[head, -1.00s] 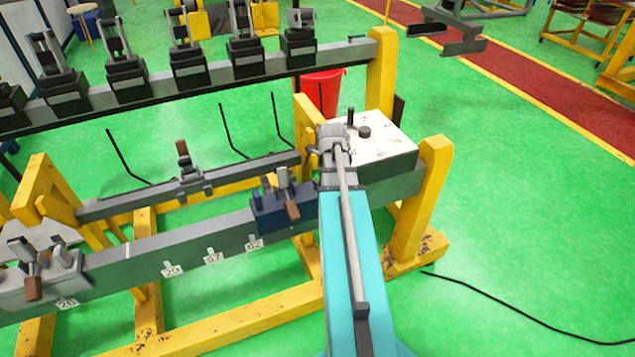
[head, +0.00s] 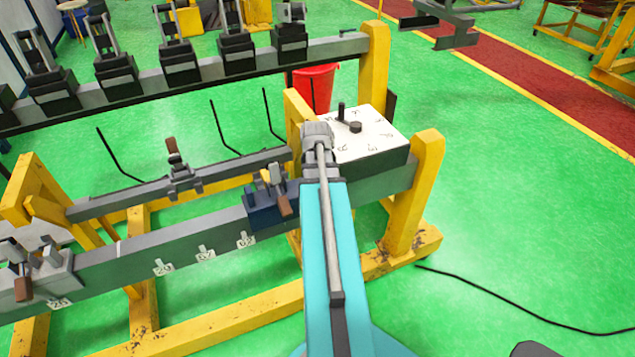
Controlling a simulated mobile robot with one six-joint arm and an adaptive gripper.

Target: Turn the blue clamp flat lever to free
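The blue clamp (head: 266,213) sits on the grey front beam, just left of my arm. Its grey metal fittings stand on top, and a lever with a brown handle (head: 284,204) tilts down over its front side. My arm reaches away from me, and its grey end (head: 317,135) is just right of the blue clamp and in front of the white dial box. My gripper's fingers cannot be made out; the arm hides them. I cannot see any contact between the gripper and the lever.
The white-topped dial box (head: 370,140) stands at the beam's right end, beside a yellow post (head: 416,195). A grey clamp (head: 40,272) is at far left. A rear rail (head: 200,82) carries several black clamps. A red bucket (head: 316,88) stands behind. Green floor is open at right.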

